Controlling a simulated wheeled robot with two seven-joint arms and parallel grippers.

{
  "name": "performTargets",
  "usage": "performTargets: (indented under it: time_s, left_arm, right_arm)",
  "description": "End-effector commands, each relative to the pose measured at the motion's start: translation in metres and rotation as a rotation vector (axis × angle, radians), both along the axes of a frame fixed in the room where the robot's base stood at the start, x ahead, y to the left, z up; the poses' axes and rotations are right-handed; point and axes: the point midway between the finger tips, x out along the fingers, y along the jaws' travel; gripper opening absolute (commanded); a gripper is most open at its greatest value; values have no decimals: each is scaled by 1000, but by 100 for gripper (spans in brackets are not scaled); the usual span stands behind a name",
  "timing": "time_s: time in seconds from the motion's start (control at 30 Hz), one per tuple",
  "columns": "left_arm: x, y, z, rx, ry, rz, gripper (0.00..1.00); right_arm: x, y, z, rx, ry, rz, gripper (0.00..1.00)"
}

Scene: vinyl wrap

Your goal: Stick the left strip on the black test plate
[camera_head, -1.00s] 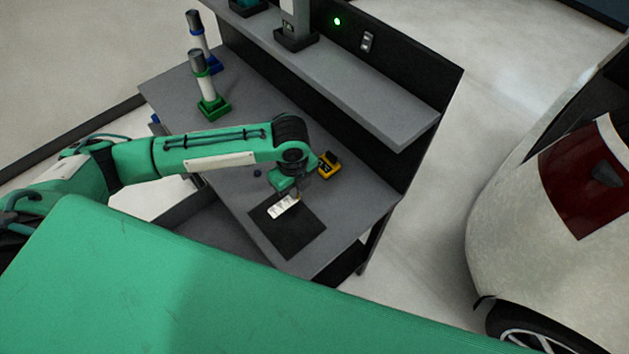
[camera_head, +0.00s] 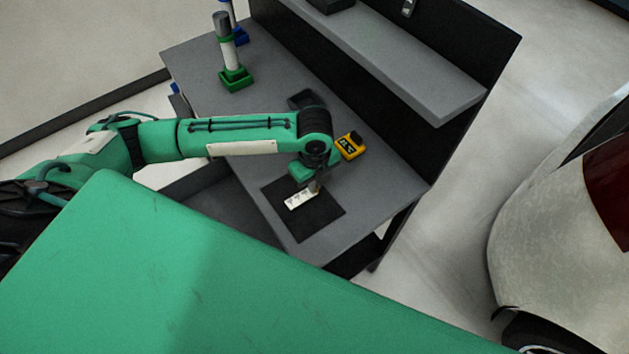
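The black test plate (camera_head: 315,221) lies flat on the grey workbench, near its front edge. A small white strip (camera_head: 300,199) with darker marks is over the plate's middle. It looks nearly flat, but I cannot tell whether it touches the plate all along. My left gripper (camera_head: 316,188) points down at the strip's right end and appears shut on it. The fingertips are small and partly hidden by the wrist. My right gripper is not in view.
A yellow device (camera_head: 350,146) stands on the bench (camera_head: 378,190) just right of my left wrist. A white roller in a green holder (camera_head: 235,75) and a blue one behind it stand at the back left. A grey shelf (camera_head: 400,60) overhangs the bench's back. A white car (camera_head: 560,220) is at the right.

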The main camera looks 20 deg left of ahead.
Motion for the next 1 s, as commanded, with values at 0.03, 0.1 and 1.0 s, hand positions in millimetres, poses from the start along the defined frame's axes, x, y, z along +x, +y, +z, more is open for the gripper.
performTargets:
  time_s: [0.03, 0.1, 1.0]
  left_arm:
    - [0, 0, 0, 0, 0, 0, 0]
    - [0, 0, 0, 0, 0, 0, 0]
    - [0, 0, -6, 0, 0, 0, 0]
  right_arm:
    - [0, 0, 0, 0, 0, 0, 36]
    - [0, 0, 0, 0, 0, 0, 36]
    - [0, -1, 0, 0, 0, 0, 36]
